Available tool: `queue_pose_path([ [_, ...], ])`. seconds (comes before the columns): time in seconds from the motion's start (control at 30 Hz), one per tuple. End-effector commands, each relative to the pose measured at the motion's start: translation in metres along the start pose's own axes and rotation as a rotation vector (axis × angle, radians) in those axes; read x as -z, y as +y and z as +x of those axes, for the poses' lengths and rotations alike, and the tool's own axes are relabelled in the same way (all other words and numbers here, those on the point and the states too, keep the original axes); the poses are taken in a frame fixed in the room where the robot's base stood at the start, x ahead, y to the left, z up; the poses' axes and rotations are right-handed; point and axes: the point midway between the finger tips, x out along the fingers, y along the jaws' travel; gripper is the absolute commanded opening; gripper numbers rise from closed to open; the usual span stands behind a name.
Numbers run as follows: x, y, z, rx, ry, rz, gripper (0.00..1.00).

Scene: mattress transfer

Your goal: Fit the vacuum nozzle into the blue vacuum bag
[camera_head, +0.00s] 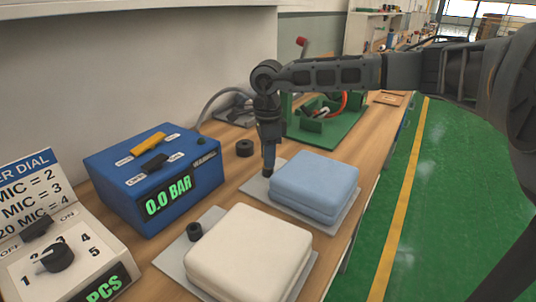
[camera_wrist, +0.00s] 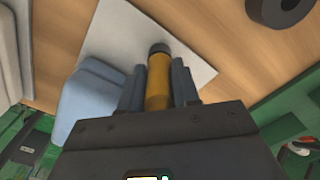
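The blue vacuum bag (camera_head: 314,182) lies on a grey plate (camera_head: 332,223) on the bench; its side also shows at left in the wrist view (camera_wrist: 88,104). My gripper (camera_head: 268,170) points down at the bag's left edge, over the plate. In the wrist view its fingers (camera_wrist: 158,72) are closed around the orange vacuum nozzle (camera_wrist: 158,84), whose dark tip (camera_wrist: 159,48) points at the bare plate beside the bag. Whether the tip touches a port on the bag cannot be told; no port of the blue bag is visible apart from the tip.
A white bag (camera_head: 250,250) with a black port (camera_head: 194,231) lies in front. A blue vacuum box (camera_head: 155,180) reading 0.0 BAR and a dial panel (camera_head: 60,257) stand at left. A black ring (camera_head: 244,148) and a green fixture (camera_head: 325,130) are behind.

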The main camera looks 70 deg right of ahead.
Motion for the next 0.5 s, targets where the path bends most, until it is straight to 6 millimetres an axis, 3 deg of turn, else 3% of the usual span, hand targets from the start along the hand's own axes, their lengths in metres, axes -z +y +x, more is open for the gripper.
queue_pose_path([
  [0.3,0.0,0.0,-0.0004,0.0,0.0,0.0,0.6],
  [0.5,0.0,0.0001,-0.0004,0.0,0.0,0.0,0.6],
])
